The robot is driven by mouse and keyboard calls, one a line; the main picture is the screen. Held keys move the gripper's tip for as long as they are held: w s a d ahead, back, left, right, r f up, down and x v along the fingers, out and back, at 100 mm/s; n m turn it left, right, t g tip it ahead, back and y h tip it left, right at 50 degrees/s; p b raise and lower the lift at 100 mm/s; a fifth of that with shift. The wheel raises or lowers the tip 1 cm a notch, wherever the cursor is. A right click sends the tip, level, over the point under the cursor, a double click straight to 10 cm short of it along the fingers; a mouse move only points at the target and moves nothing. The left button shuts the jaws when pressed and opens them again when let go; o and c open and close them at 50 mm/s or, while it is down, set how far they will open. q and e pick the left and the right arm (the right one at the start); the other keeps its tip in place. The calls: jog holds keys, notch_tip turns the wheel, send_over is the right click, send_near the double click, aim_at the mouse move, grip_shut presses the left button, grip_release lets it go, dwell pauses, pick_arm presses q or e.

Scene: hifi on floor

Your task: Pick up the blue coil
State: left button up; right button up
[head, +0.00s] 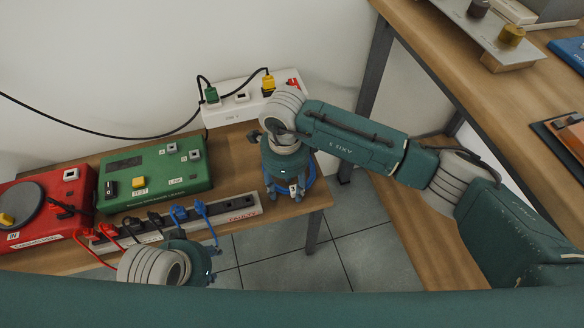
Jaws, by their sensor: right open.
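The blue coil (311,178) shows as thin blue curves at the right end of the low wooden table, around the lower end of my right arm. Most of it is hidden beneath my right gripper (293,190), which points down over it. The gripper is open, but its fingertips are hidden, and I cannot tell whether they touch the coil. My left gripper (207,275) is low in the picture, in front of the power strip; its fingers are hidden.
A white power strip (240,205) with several plugs lies along the table's front. Behind it stand a green box (150,175), a red box (60,205) and a white box (225,112) with cables. A wooden workbench (450,60) stands at right. Tiled floor (285,268) is clear.

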grip_shut()
jog(key=shift+w+r, duration=0.1)
jog(key=shift+r, duration=0.05)
